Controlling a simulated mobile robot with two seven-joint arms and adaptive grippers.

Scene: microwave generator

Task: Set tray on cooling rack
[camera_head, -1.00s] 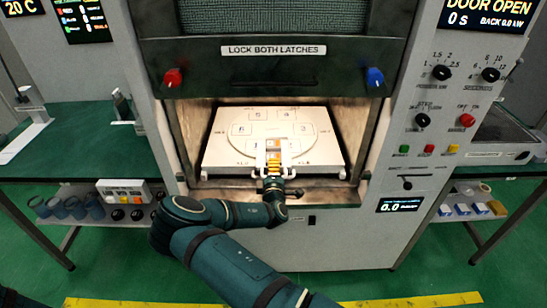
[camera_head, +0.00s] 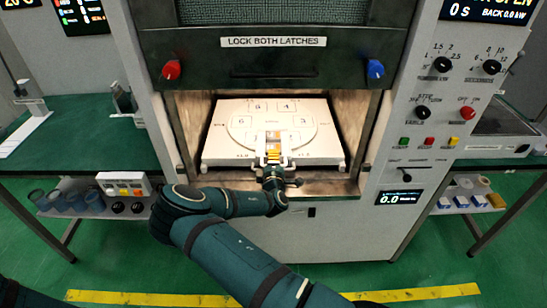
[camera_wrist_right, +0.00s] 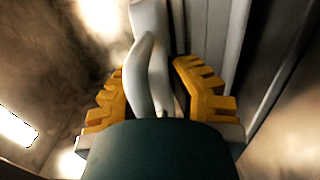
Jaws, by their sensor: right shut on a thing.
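The tray (camera_head: 222,147) is a flat white slab with a circle of numbered pads, lying inside the open microwave cavity. My right gripper (camera_head: 273,150), with yellow fingers, reaches over the cavity's front sill and is shut on the tray's front handle. In the right wrist view the yellow fingers (camera_wrist_right: 155,95) stand on both sides of a pale curved piece, which looks like the handle. The near finger contact is partly hidden by the gripper body. My left gripper is out of view. I cannot make out a cooling rack for certain.
The cavity side walls stand close to the tray, under a raised door with a red latch (camera_head: 171,70) and a blue latch (camera_head: 375,69). Green-topped benches flank the oven. A shallow metal-edged unit (camera_head: 497,145) sits on the right bench. The floor in front is clear.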

